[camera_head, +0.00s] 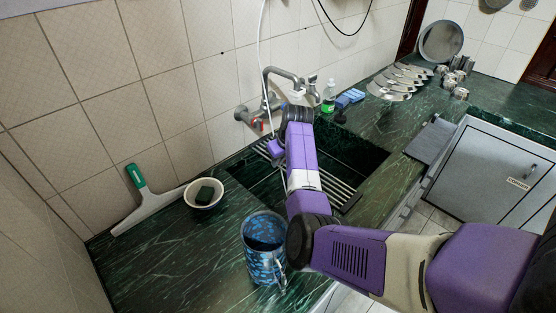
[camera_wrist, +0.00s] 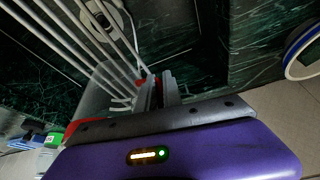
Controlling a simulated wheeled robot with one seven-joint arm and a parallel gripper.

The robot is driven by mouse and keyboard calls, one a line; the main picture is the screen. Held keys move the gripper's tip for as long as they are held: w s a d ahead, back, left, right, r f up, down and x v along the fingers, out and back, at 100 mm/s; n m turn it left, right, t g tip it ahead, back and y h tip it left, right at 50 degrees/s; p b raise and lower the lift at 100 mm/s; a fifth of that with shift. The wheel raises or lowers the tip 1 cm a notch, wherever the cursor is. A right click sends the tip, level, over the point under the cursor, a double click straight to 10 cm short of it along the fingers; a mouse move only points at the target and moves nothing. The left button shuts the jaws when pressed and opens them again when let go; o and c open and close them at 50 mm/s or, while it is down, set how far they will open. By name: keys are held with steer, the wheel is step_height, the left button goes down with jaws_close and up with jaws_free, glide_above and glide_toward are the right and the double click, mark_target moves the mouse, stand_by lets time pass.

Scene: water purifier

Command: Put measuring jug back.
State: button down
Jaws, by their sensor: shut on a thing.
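My gripper (camera_wrist: 158,90) is shut in the wrist view. A see-through grey vessel (camera_wrist: 98,92), apparently the measuring jug, shows at the left of its fingers, partly hidden by the gripper body. Bars show through or just behind the vessel. In the head view my gripper (camera_head: 272,148) is low over the sink (camera_head: 345,155), below the tap; its fingertips and the jug cannot be made out there. Whether the jug touches the rack is unclear.
A metal rack (camera_head: 340,190) spans the sink. The tap (camera_head: 285,78) stands behind my gripper. A blue patterned mug (camera_head: 262,262), a bowl with a dark sponge (camera_head: 203,194) and a squeegee (camera_head: 150,206) are at the left. A green bottle (camera_head: 328,97) stands behind.

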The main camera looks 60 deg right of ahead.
steer(key=shift+f, duration=0.1)
steer(key=c, duration=1.5)
jaws_free()
steer(key=b+v, duration=0.1)
steer(key=v, duration=1.1)
